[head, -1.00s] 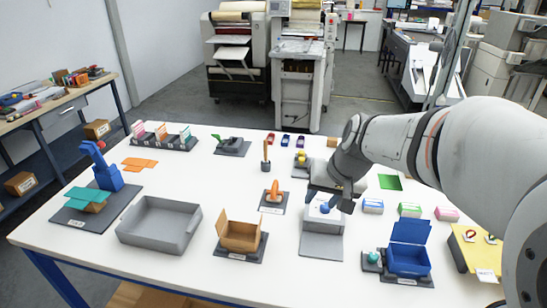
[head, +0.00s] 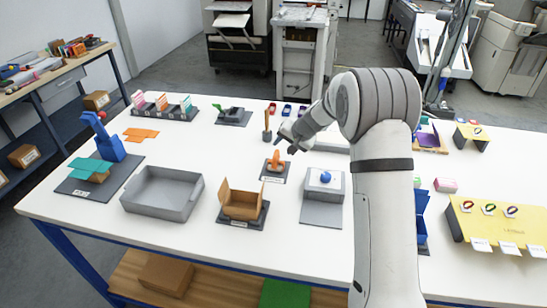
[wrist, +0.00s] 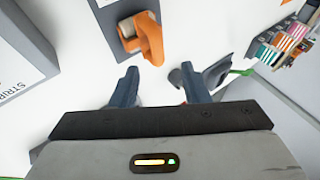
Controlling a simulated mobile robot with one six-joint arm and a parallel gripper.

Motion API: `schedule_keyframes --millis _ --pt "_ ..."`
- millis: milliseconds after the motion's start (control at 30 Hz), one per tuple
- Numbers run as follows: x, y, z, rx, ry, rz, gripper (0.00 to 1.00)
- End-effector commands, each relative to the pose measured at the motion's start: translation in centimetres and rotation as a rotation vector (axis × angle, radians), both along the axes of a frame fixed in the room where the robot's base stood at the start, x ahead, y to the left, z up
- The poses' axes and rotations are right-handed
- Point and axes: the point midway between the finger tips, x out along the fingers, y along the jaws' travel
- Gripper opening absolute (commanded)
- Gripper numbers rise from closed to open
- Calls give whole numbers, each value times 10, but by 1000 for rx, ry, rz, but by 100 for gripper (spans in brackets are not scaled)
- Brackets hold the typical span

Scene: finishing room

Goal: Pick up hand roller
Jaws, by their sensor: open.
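An orange tool (head: 275,161), which looks like the hand roller, rests on a small dark base plate (head: 274,178) mid-table. The orange tool is clear of both fingers.
A cardboard box (head: 241,203), a grey tray (head: 160,192) and a grey stand with a blue ball (head: 325,178) are nearby. A rack of coloured cards (head: 161,108) stands at the back left.

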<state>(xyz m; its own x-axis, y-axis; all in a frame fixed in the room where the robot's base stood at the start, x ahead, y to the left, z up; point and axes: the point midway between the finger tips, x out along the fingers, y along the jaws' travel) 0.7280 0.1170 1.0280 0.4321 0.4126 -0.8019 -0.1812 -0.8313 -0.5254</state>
Motion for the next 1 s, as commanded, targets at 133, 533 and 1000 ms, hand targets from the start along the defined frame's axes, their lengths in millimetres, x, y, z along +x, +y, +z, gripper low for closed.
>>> schedule_keyframes --millis 133,533,1000 --pt "4 8 -14 0 3 0 42" --pt "17 20 -43 -1 -1 0 42" --pt "17 19 -43 -1 0 -1 15"
